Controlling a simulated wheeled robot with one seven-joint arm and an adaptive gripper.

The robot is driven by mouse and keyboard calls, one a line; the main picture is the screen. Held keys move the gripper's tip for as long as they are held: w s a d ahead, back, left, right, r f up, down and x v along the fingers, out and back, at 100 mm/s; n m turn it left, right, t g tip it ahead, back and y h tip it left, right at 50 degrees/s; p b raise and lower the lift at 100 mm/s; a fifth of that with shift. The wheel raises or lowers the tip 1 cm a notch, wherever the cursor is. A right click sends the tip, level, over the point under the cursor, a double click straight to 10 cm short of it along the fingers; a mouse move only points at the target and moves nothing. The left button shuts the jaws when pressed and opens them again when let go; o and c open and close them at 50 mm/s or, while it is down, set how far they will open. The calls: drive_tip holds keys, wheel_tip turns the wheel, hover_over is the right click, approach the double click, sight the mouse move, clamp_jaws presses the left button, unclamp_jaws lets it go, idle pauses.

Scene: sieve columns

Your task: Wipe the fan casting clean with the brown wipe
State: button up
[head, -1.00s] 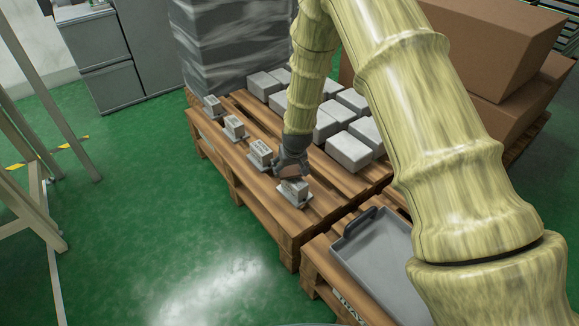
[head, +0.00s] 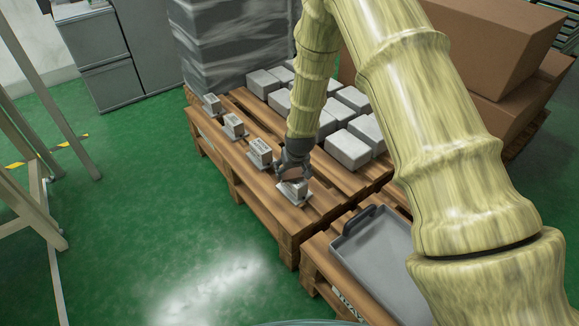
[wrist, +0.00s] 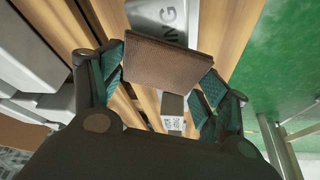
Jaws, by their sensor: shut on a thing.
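My gripper (head: 292,174) is low over the nearest of a row of small grey castings on the pallet. In the wrist view my gripper (wrist: 165,80) is shut on the brown wipe (wrist: 168,69), a textured brown block between the two green pads. Beyond the wipe is a grey casting surface (wrist: 150,14) with raised letters, of which "ING" shows. In the head view this nearest casting (head: 299,194) is partly hidden by the fingers. I cannot tell whether the wipe touches it. Other castings (head: 260,151) (head: 233,125) (head: 211,104) stand farther along the row. I cannot read which is the fan casting.
Several grey blocks (head: 348,149) stand on the wooden pallet (head: 270,201) right of the row. A grey tray (head: 376,262) lies on a nearer pallet. Cardboard boxes (head: 490,45) are at the right, a wrapped stack (head: 225,45) behind.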

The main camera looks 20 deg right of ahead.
sight(299, 177)
drive_tip(key=shift+s+d+f+p, duration=0.1)
drive_tip(key=shift+s+d+p, duration=0.3)
drive_tip(key=shift+s, duration=0.55)
drive_tip(key=shift+s+d+p, duration=0.25)
drive_tip(key=shift+s+d, duration=0.1)
drive_tip(key=shift+s, duration=0.6)
drive_tip(key=shift+w+a+f, duration=0.1)
drive_tip(key=shift+w+a, duration=0.2)
drive_tip(key=shift+w, duration=0.35)
drive_tip(key=shift+w+a, duration=0.25)
drive_tip(key=shift+w, duration=0.4)
